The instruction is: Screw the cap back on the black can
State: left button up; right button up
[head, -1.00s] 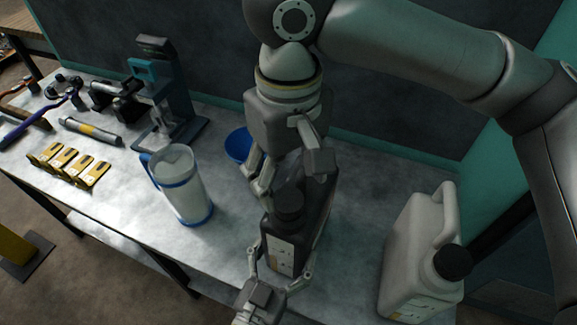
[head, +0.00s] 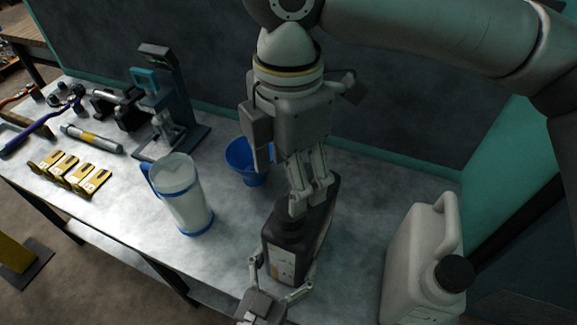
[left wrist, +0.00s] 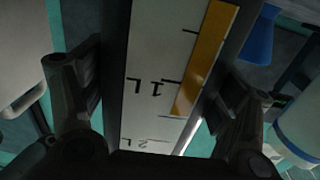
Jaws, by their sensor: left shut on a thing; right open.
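The black can (head: 272,244) stands upright near the front edge of the bench, its white label facing the front. A dark round cap or neck (head: 289,219) shows at its top, partly hidden by my right gripper, so I cannot tell how the cap is seated. My right gripper (head: 309,202) points down over the can's top, fingers open but fairly close together. My left gripper (head: 280,278) is shut around the can's lower body from the front. In the left wrist view, the can's label (left wrist: 160,90) with volume marks lies between the fingers.
A clear jug with blue trim (head: 182,195) and a blue funnel-like vessel (head: 247,160) stand left of the can. A white canister with a black cap (head: 408,260) stands at the right. Yellow pieces (head: 70,170) and tools lie further left.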

aim_at(302, 220)
pick_arm(q)
jog(key=shift+w+r, duration=0.1)
jog(key=shift+r, duration=0.3)
pick_arm(e)
jog(key=shift+r+n, duration=0.15)
jog(key=shift+n, duration=1.05)
jog(key=shift+f, duration=4)
